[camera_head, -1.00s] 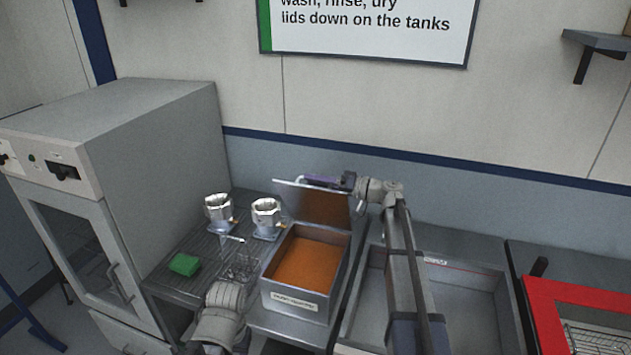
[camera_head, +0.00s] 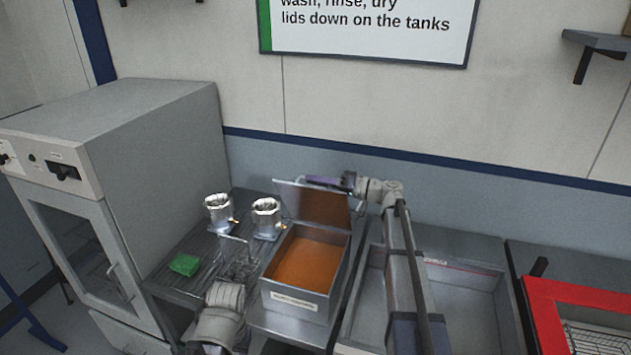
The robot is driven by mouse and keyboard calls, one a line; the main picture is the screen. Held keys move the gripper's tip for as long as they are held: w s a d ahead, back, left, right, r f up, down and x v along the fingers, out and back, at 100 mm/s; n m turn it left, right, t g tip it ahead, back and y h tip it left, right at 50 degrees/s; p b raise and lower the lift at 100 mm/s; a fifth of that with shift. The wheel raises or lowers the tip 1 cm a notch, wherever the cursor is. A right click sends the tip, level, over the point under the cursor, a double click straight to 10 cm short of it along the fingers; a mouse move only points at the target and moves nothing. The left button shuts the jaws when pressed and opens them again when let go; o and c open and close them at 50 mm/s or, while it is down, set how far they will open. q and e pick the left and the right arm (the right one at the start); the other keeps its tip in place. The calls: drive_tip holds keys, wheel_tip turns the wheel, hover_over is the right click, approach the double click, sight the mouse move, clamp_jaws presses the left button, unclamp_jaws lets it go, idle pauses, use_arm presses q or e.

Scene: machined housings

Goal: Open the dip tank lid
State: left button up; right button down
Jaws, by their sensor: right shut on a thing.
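The dip tank (camera_head: 293,302) is an open-topped metal box with a label on its front and orange-brown liquid (camera_head: 306,263) inside. Its lid (camera_head: 318,205) stands raised at the tank's back edge, and its inner face shows the orange tint. My right gripper (camera_head: 325,182) is at the lid's top edge, partly hidden behind it, and is shut on the lid's handle, which is mostly hidden. My left arm shows at the bottom, left of the tank. Its fingers cannot be made out.
Two shiny metal housings (camera_head: 219,212) (camera_head: 266,217) stand left of the tank on a slatted bench. A wire basket (camera_head: 240,268) and a green block (camera_head: 184,265) are there too. A grey oven (camera_head: 150,140) stands left, an empty basin (camera_head: 470,300) right, a red-rimmed unit (camera_head: 545,310) far right.

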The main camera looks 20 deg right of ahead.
drive_tip(key=shift+w+d, duration=0.1)
idle(0.8)
drive_tip(key=shift+w+d+r, duration=0.1)
drive_tip(key=shift+w+d, duration=0.1)
drive_tip(key=shift+w, duration=0.05)
drive_tip(key=w+d+m, duration=0.5)
drive_tip(key=w+d, duration=0.3)
drive_tip(key=w, duration=0.4)
drive_tip(key=shift+m, duration=0.3)
drive_tip(key=shift+d, duration=0.1)
drive_tip(key=c, duration=1.3)
unclamp_jaws()
drive_tip(key=o, duration=0.4)
drive_tip(key=shift+w, duration=0.15)
